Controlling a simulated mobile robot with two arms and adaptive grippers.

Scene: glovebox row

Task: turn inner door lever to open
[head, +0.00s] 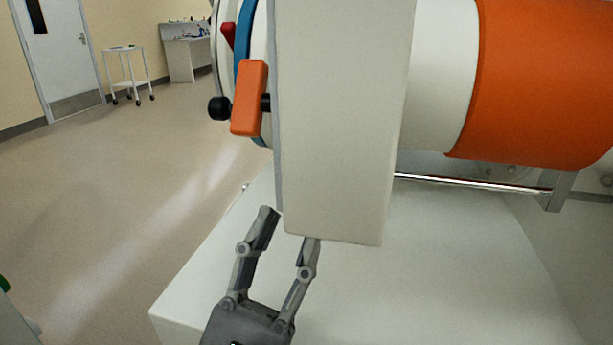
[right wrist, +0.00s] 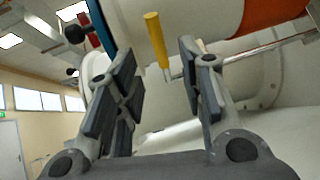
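An orange lever (head: 249,97) with a black knob (head: 219,108) beside it shows at the blue ring of the round port in the head view. A yellow handle (right wrist: 157,40) hangs down in the right wrist view, seen between my fingers and beyond them. I cannot tell which of these is the inner door lever. The yellow handle does not show in the head view. My right gripper (head: 289,228) is open and empty at the lower end of the pale upright panel (head: 335,130), below the orange lever. It also shows open in the right wrist view (right wrist: 160,80). My left gripper is out of view.
A large white and orange cylinder (head: 540,80) extends to the right behind the panel. A metal rail (head: 475,183) runs below it, above a white surface (head: 450,270). The floor at left is clear; a small trolley (head: 127,75) stands far back.

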